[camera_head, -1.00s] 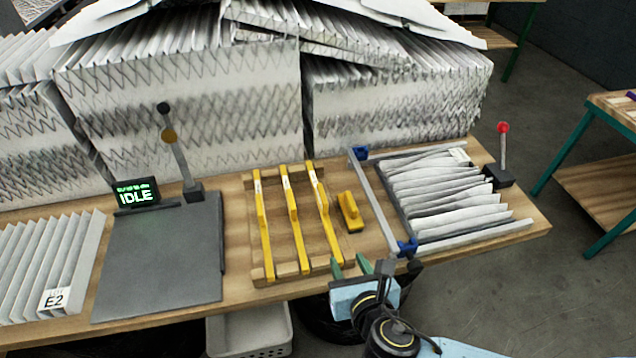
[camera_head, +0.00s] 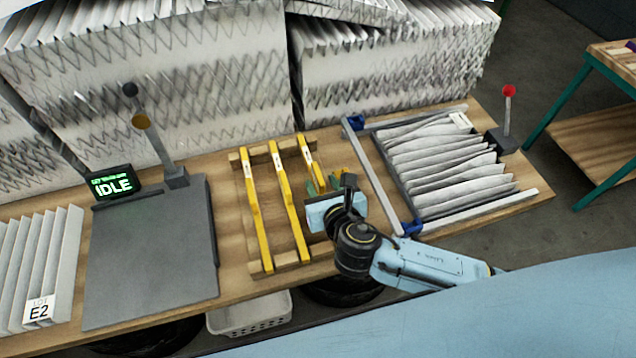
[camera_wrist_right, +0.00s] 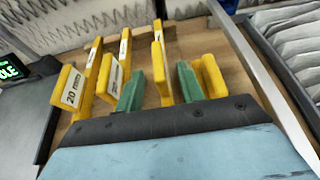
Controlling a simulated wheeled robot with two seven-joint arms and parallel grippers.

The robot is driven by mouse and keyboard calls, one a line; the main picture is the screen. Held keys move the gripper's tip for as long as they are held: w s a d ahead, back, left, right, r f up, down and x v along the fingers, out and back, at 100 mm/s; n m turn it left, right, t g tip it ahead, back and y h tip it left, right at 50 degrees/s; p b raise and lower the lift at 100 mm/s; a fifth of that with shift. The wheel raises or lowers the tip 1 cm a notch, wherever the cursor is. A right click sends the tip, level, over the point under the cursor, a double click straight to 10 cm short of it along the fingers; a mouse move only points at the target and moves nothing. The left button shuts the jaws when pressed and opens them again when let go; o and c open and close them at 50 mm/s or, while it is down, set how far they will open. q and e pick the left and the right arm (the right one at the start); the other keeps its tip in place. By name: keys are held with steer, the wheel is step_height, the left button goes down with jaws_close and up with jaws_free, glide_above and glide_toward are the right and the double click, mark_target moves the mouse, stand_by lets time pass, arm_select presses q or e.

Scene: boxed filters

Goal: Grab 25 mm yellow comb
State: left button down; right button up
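Three yellow combs lie side by side on a wooden rack (camera_head: 290,262): a left comb (camera_head: 252,205), a middle comb (camera_head: 284,200) and a right comb (camera_head: 306,150). In the right wrist view the left comb (camera_wrist_right: 72,88) reads "20 mm"; the label of the middle comb (camera_wrist_right: 108,82) is partly covered by a green finger. No size is readable on the right comb (camera_wrist_right: 159,72). My right gripper (camera_head: 325,185) is open over the right comb, its green fingers (camera_wrist_right: 160,88) on either side with gaps. My left gripper is not in view.
A yellow block (camera_wrist_right: 213,76) stands just right of the right finger. A clamp frame with pleated filter (camera_head: 440,165) lies to the right. A grey plate (camera_head: 150,265) with an "IDLE" display (camera_head: 113,185) lies to the left. Tall filter stacks (camera_head: 190,90) stand behind.

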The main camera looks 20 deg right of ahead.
mark_target(317, 173)
steer(key=x, duration=0.5)
steer(key=shift+w+r, duration=0.1)
steer(key=shift+r, duration=0.25)
jaws_close()
